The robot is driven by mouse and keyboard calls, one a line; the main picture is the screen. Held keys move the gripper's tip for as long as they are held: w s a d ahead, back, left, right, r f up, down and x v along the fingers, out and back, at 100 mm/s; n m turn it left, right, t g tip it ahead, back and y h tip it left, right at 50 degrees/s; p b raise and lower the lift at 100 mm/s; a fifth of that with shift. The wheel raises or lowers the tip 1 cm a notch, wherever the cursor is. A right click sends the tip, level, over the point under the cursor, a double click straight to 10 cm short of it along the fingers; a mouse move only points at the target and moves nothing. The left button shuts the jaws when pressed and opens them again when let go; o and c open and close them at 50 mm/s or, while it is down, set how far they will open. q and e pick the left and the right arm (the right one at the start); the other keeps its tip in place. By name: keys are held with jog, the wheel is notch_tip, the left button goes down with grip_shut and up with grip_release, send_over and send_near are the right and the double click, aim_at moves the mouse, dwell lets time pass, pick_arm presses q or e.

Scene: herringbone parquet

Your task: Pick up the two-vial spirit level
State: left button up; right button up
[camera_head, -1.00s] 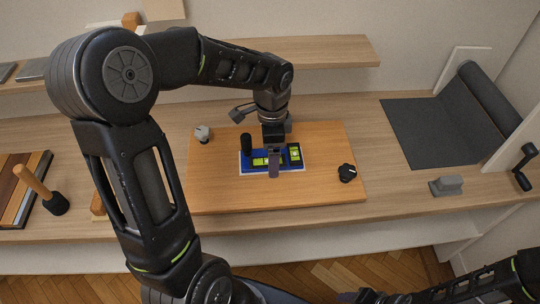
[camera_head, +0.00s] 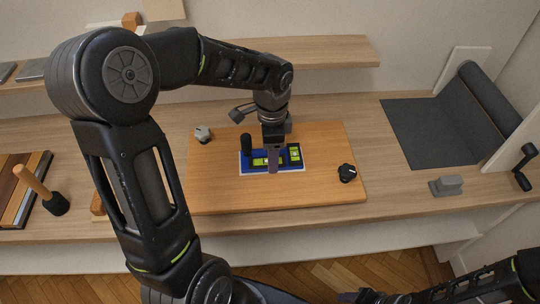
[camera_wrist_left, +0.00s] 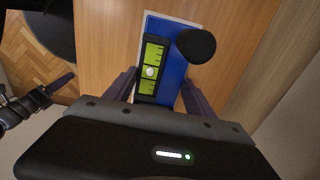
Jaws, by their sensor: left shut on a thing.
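The two-vial spirit level (camera_head: 246,165) is a blue block with yellow-green vials and a black upright knob. It lies on a pale patch on the wooden board, in the middle of the head view. My left gripper (camera_head: 272,158) is over its middle, pointing down, with one finger hiding part of it. In the left wrist view, the fingers of my left gripper (camera_wrist_left: 160,92) are shut on the long sides of the spirit level (camera_wrist_left: 172,88). One vial shows there; the other is hidden. My right gripper (camera_head: 362,296) is low at the bottom edge, dark and too small to read.
On the wooden board (camera_head: 215,195) are a grey knob-like piece (camera_head: 203,134) and a black knob (camera_head: 347,173). A grey block (camera_head: 446,185), a dark mat (camera_head: 425,130) and a crank (camera_head: 523,167) are at right. A wooden-handled tool (camera_head: 38,188) stands at left.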

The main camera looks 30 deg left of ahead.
pick_arm(q)
notch_tip(320, 180, up, 10)
jog(key=shift+r, duration=0.1)
dwell(0.5)
dwell(0.4)
